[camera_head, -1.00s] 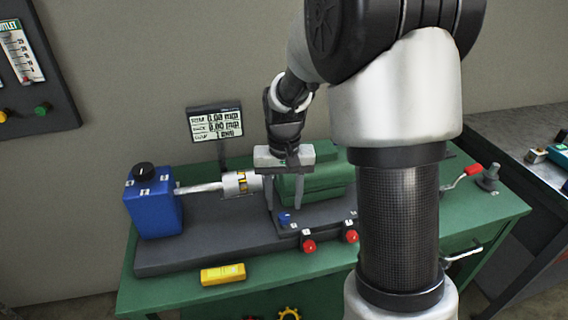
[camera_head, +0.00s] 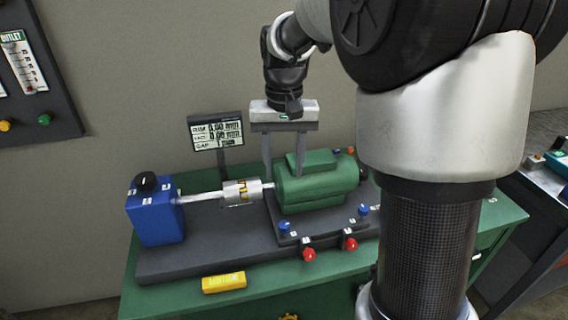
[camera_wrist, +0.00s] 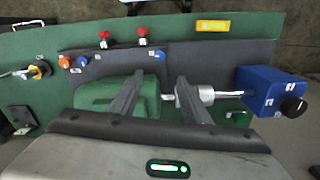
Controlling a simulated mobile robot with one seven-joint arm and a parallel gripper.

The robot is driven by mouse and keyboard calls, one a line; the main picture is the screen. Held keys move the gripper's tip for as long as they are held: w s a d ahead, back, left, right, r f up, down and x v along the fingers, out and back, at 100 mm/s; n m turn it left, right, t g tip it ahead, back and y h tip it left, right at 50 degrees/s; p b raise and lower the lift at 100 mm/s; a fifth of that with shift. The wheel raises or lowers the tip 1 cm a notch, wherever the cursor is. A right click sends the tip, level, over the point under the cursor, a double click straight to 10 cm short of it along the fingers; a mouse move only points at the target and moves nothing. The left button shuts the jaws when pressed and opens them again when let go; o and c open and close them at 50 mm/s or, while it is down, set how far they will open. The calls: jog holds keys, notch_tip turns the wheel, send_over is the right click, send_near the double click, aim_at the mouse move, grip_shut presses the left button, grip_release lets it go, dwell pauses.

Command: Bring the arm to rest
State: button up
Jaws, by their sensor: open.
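My gripper (camera_head: 283,168) is open, with its two fingers pointing down and apart. In the head view it is raised over the green motor (camera_head: 318,184), with the fingers overlapping the motor's outline; I cannot tell the exact gap. In the wrist view both fingers of my gripper (camera_wrist: 157,82) show with nothing between them, and the green motor (camera_wrist: 97,95) lies beneath. My upper arm links fill the right of the head view and hide part of the bench.
A blue box (camera_head: 155,210) joins the motor through a shaft and a silver coupling (camera_head: 242,190) on a dark base (camera_head: 215,250). A small display (camera_head: 216,131) stands behind. A yellow block (camera_head: 223,282) lies in front. A wall panel (camera_head: 35,75) hangs at left.

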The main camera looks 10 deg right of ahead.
jog(key=s+r+n+t+p, duration=0.1)
jog(key=s+r+t+p, duration=0.1)
jog(key=s+r+p, duration=0.2)
jog(key=s+r+n+t+p, duration=0.1)
jog(key=s+r+t+p, duration=0.2)
jog(key=s+r, duration=0.8)
jog(key=s+p, duration=0.2)
jog(key=s, duration=0.2)
jog(key=shift+s+a+t, duration=0.15)
jog(key=shift+s+t, duration=0.05)
jog(key=shift+t, duration=0.1)
dwell(0.9)
